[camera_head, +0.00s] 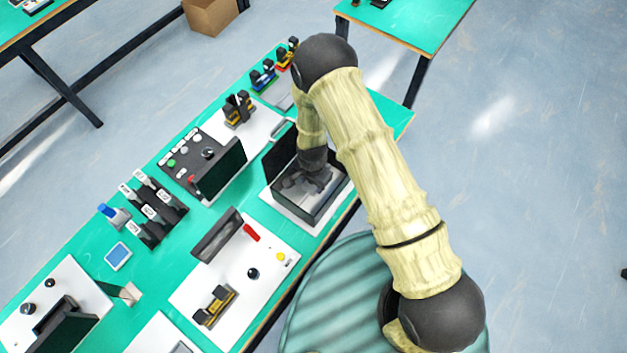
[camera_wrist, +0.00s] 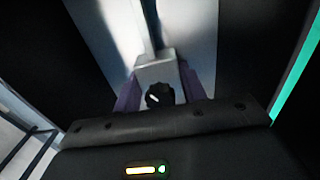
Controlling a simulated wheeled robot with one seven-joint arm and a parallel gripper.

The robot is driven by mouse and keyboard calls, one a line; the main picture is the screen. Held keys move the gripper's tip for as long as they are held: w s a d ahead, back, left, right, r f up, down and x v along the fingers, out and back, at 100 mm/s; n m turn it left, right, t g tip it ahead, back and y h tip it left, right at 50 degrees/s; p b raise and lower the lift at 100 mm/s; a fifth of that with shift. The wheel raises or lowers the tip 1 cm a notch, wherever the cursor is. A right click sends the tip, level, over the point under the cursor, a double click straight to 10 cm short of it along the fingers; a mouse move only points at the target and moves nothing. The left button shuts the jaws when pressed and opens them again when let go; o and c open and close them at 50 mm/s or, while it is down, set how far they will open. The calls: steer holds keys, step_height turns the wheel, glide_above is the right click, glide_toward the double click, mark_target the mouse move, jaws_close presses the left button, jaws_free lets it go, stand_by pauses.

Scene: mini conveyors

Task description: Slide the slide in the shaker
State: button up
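A dark open-topped box (camera_head: 325,206), which looks like the shaker, stands on a white board near the table's right edge in the head view. My gripper (camera_head: 318,172) reaches down into it from above, and my arm hides part of the box. In the wrist view, the two purple fingers of my gripper (camera_wrist: 160,92) stand on either side of a grey block (camera_wrist: 155,70) with a round black knob (camera_wrist: 159,96). A narrow light strip runs up from the block. I cannot tell whether the block is the slide or whether the fingers press on it.
Left of the box, a black control panel (camera_head: 190,154) with an upright screen (camera_head: 221,169) stands on the green table (camera_head: 185,225). A white board (camera_head: 195,285) with a red handle (camera_head: 251,232) lies in front. Dark walls rise close on both sides in the wrist view.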

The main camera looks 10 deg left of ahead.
steer(key=o, duration=0.4)
step_height(320, 180, up, 18)
steer(key=b, duration=0.4)
steer(key=shift+f, duration=0.25)
stand_by(0.4)
